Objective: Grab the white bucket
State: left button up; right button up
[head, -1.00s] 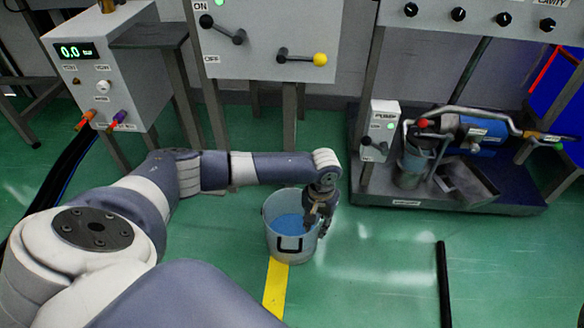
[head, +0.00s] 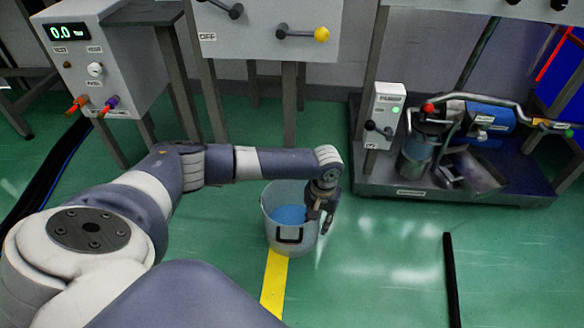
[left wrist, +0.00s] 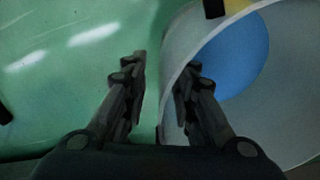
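The white bucket (head: 282,238) stands upright on the green floor with blue contents inside and a dark handle at its front. My left gripper (head: 318,213) points down at the bucket's right rim. In the left wrist view the gripper (left wrist: 161,85) is open, its fingers apart on either side of the bucket's rim (left wrist: 177,62). One finger is outside the wall, the other over the inside. I cannot tell whether either finger touches the wall. My right gripper is not in view.
A control box (head: 105,60) stands at the upper left and a lever panel (head: 265,35) behind the bucket. A pump unit on a dark tray (head: 410,192) is at the right. A yellow line (head: 274,285) and a black bar (head: 451,280) mark the floor.

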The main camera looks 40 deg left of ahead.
pick_arm(q)
jog(key=shift+c, duration=0.3)
grip_shut()
jog(key=shift+r+p, duration=0.3)
jog(key=shift+r, duration=0.05)
